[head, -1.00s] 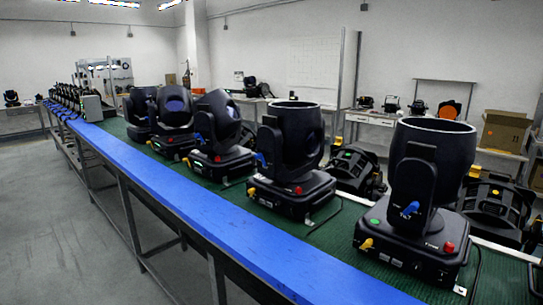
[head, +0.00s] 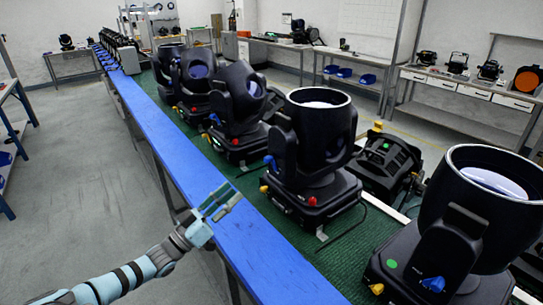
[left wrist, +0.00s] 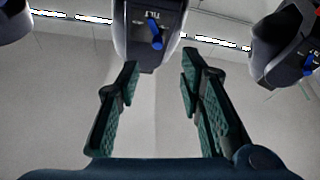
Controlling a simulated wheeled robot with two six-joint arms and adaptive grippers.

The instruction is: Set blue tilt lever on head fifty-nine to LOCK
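Several black moving heads stand in a row on the green bench top (head: 345,245). My left gripper (head: 229,196) is above the blue front edge, to the left of the middle head (head: 318,140). That head has a blue tilt lever (head: 271,163) on its yoke. In the left wrist view, a blue lever (left wrist: 155,34) under a TILT label is just beyond the fingertips of my open, empty left gripper (left wrist: 160,72). The lever and fingers appear apart. The nearest head (head: 450,225) also has a blue lever (head: 433,284). I cannot read any head number. My right gripper is out of view.
Yellow and red knobs stick out from the head bases. Another head's lever (left wrist: 309,65) shows at right in the left wrist view. A low black unit (head: 388,165) lies behind the row. The grey floor (head: 90,200) left of the bench is clear.

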